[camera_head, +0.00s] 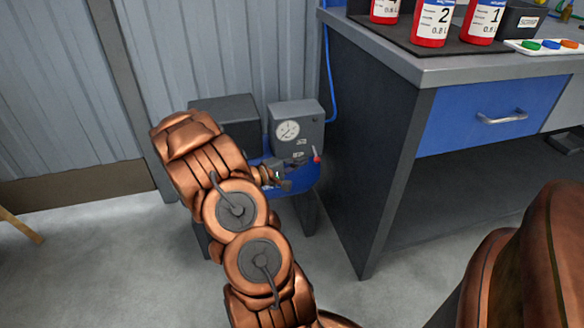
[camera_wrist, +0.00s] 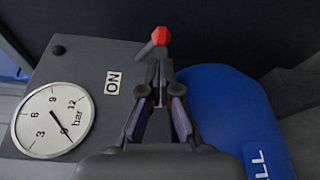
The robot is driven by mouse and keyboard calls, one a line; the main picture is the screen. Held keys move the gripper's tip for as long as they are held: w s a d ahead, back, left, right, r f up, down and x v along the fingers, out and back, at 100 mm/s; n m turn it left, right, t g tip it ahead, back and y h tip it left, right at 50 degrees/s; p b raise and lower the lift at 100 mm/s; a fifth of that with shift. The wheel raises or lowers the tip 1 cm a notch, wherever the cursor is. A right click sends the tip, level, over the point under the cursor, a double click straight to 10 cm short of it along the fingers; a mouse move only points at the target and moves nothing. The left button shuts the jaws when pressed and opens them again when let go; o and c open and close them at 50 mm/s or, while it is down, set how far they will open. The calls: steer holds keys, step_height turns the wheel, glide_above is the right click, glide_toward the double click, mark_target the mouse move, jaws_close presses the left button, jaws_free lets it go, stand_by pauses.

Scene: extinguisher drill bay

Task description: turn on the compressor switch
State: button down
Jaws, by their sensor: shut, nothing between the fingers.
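The compressor is a dark grey box with a blue tank, and its grey panel (camera_head: 296,117) bears a round gauge (camera_head: 287,132). The switch is a lever with a red tip (camera_head: 316,157) at the panel's lower right edge. In the wrist view the red tip (camera_wrist: 160,36) stands just beyond my fingertips. An "ON" label (camera_wrist: 113,83) is on the panel left of my fingers. My gripper (camera_head: 285,184) is shut and empty, close to the lever; contact cannot be told. Any other label there is hidden or too small to read.
A workbench (camera_head: 385,130) with a blue drawer (camera_head: 490,115) stands close on the right. A corrugated wall (camera_head: 220,50) is behind. The floor (camera_head: 120,270) at left is mostly clear.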

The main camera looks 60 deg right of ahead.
steer(key=shift+b+x, duration=0.35)
steer(key=shift+x, duration=0.75)
steer(key=shift+r+n+p, duration=0.3)
steer(key=shift+p, duration=1.2)
steer(key=shift+f+p, duration=0.1)
steer(key=shift+p, duration=0.3)
steer(key=shift+a+n+y+p, duration=0.1)
steer(key=shift+n+y+p, duration=0.25)
steer(key=shift+p, duration=1.25)
